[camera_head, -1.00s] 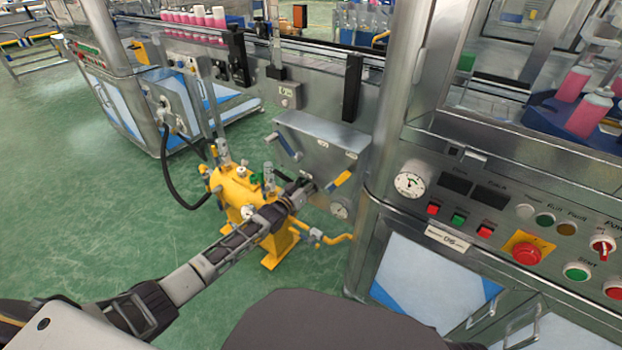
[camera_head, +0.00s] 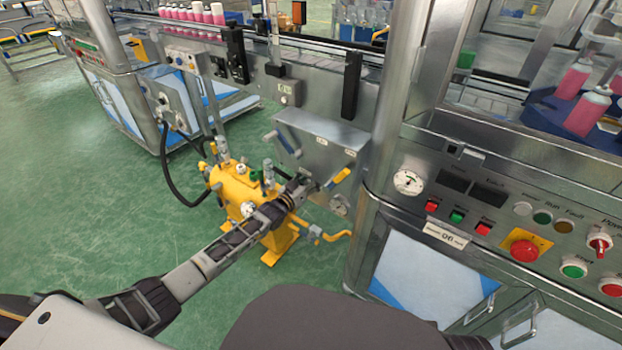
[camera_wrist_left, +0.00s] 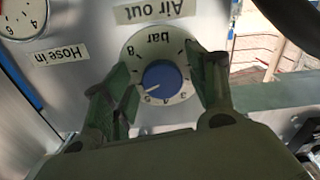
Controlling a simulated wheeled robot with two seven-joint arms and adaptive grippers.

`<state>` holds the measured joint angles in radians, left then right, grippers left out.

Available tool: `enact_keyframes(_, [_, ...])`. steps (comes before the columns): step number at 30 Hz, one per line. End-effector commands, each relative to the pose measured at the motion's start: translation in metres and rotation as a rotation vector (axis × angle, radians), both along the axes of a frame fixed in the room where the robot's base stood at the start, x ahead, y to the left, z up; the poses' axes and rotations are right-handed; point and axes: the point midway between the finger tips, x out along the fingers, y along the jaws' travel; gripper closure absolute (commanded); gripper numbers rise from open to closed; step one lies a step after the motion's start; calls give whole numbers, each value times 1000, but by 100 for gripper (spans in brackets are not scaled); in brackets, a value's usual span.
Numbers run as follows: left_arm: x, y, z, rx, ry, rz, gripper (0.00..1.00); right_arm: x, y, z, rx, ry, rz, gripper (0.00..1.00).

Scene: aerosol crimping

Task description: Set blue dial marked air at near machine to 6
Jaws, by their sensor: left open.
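The blue dial (camera_wrist_left: 162,76) sits in a round white scale plate (camera_wrist_left: 159,50) marked "bar", with an "Air out" label (camera_wrist_left: 155,11); all appear upside down in the left wrist view. A white mark on the dial points to the lower left of that picture; I cannot read its number surely. My left gripper (camera_wrist_left: 164,85) is open, one finger on each side of the dial; I cannot tell whether they touch it. In the head view my left gripper (camera_head: 311,187) is at the front of the grey box and hides the dial. My right gripper is not in view.
A pressure gauge (camera_head: 340,204) sits beside the dial on the grey box (camera_head: 325,140). A yellow tank (camera_head: 235,190) stands beneath my arm. A machine with a button panel (camera_head: 480,215) stands to the right.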

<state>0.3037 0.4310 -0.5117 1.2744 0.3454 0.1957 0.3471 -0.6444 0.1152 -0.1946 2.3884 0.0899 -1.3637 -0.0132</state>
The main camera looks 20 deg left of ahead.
Motion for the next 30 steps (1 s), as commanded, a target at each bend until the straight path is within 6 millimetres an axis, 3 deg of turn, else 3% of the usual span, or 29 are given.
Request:
enact_keyframes(14, [-6,4,-1,0,1,2,42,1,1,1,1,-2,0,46])
enact_keyframes(30, [-45,17,-1,0,1,1,42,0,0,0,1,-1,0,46])
